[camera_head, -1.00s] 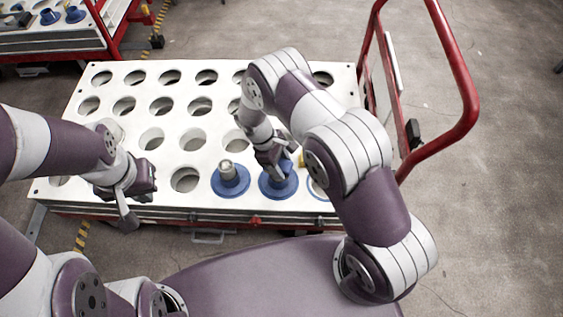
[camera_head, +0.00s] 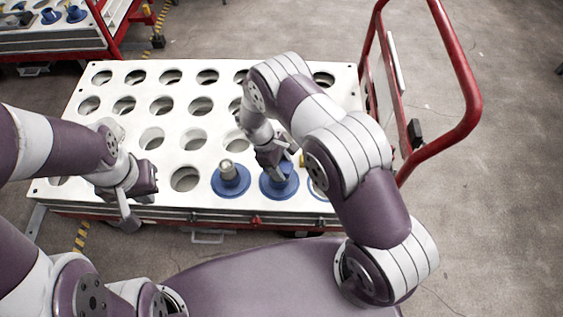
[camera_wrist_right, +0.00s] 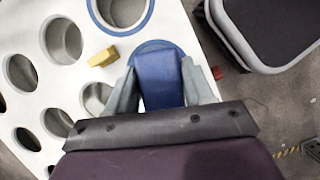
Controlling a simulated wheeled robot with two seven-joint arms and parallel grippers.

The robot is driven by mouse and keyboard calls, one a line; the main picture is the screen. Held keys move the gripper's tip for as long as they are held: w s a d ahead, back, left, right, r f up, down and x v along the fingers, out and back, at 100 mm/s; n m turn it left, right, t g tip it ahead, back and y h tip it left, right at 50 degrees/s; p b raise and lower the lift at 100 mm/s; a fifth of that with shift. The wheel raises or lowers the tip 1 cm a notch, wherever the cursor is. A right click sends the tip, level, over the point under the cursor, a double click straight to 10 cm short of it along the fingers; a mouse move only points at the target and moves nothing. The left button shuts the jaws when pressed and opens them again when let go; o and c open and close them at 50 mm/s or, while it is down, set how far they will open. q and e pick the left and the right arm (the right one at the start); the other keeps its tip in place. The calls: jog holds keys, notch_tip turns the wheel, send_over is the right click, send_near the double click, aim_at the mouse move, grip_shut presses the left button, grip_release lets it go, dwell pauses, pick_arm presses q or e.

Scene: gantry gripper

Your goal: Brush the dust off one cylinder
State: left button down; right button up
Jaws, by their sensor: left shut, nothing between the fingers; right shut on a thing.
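A cylinder with a grey metallic top and a wide blue flange (camera_head: 230,182) stands in the front row of the white tabletop. To its right, a second blue cylinder (camera_head: 279,189) sits with its round flange on the tabletop. My right gripper (camera_head: 277,172) reaches down over it, shut on its blue upright part. The right wrist view shows this blue part (camera_wrist_right: 166,78) between the two grey fingers, the flange edge beyond. My left gripper (camera_head: 129,217) is shut and empty, hanging over the table's front left edge. No dust can be made out.
The white tabletop (camera_head: 220,108) has rows of round holes, mostly empty. A small yellow block (camera_wrist_right: 103,56) lies beside the held cylinder. A red rail (camera_head: 472,80) rises at the right end. Another cart (camera_head: 60,38) stands at the back left.

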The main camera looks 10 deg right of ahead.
aim_at(287, 167)
notch_tip(287, 167, up, 3)
jog(key=shift+s+f+p, duration=0.1)
jog(key=shift+s+p, duration=0.05)
jog(key=shift+p, duration=0.7)
jog(key=shift+r+p, duration=2.25)
jog(key=shift+r, duration=0.4)
